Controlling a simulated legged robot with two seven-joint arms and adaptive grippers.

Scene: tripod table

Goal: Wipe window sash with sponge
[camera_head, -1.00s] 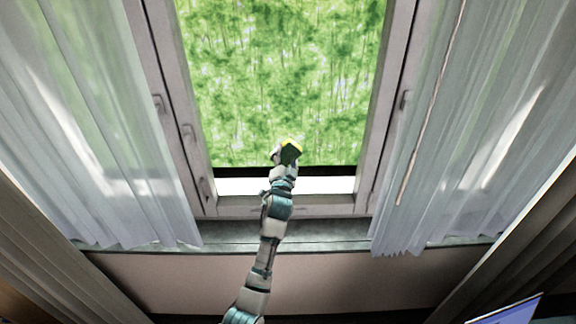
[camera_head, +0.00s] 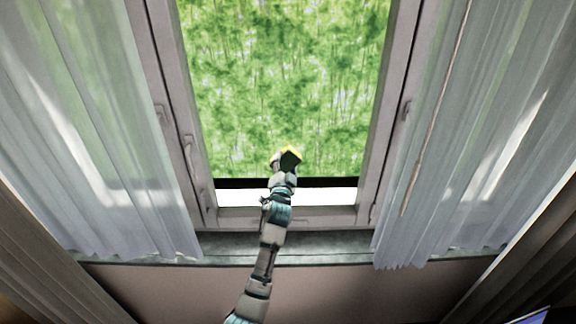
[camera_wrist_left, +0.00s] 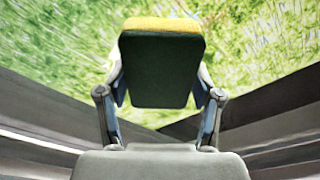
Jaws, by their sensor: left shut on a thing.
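The sponge (camera_head: 290,159) is yellow with a dark green face. My left gripper (camera_head: 282,165) is shut on it, in front of the lower part of the window opening. In the left wrist view the sponge (camera_wrist_left: 161,66) sits between the two fingers of the gripper (camera_wrist_left: 160,90), dark face toward the camera and yellow edge on top. The window sash (camera_head: 288,213) is a light grey frame around the opening, with its lower rail below the sponge. I cannot tell whether the sponge touches anything. My right gripper is not in view.
Sheer white curtains hang on the left (camera_head: 90,150) and right (camera_head: 480,140) of the window. A grey sill (camera_head: 300,243) runs below the sash. Handles stick out from the side frames. Green foliage shows through the opening.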

